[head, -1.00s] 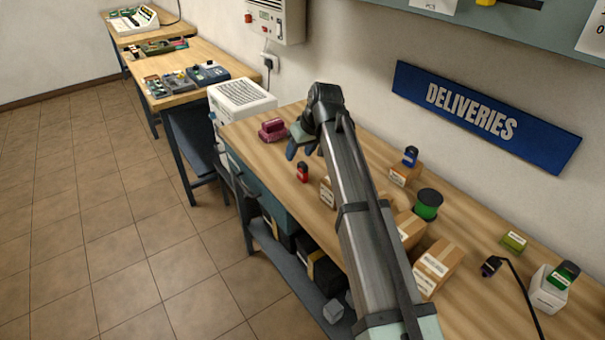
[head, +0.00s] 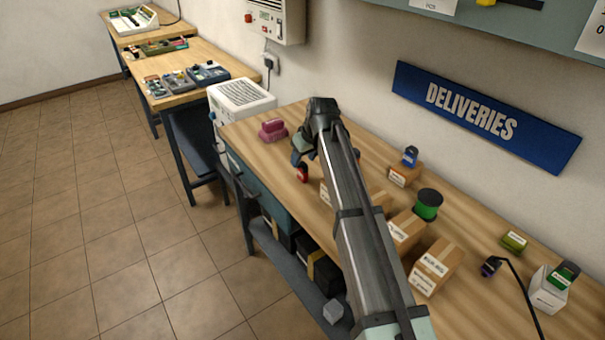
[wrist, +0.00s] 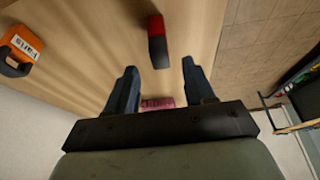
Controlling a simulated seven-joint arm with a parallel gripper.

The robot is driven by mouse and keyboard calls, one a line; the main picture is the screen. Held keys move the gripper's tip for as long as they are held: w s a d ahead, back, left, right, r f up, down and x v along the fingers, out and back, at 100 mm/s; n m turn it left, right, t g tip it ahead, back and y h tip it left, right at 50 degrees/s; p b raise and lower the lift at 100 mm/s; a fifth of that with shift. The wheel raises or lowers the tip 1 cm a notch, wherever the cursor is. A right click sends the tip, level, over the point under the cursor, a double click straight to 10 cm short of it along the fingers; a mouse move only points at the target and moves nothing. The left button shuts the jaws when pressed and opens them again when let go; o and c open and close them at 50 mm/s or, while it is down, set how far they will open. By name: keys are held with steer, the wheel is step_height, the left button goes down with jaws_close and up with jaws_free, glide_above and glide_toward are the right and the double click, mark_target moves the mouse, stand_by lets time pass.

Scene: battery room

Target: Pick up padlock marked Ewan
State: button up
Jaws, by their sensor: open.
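No label reading Ewan is legible in either view. A small red padlock-like piece with a dark part (head: 302,174) stands on the wooden bench just below my gripper (head: 304,150) in the head view. The same piece (wrist: 157,42) shows in the wrist view between the lines of my two fingers, towards the top. My gripper (wrist: 160,70) is open and empty, with its fingers on either side of that line. An orange padlock (wrist: 17,50) with a white label that seems to read Faris lies at the upper left of the wrist view.
A pink block (head: 273,130) sits at the bench's far end. Cardboard boxes (head: 436,268) stand beside my arm. A blue padlock (head: 410,154) is on a box, near a green spool (head: 428,205). A green item (head: 565,274) tops a white box (head: 547,296). The bench's front edge is close.

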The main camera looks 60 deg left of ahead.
mark_target(302, 163)
steer(key=shift+x, duration=2.55)
steer(key=shift+s+d, duration=0.1)
steer(key=shift+c, duration=0.3)
jaws_close()
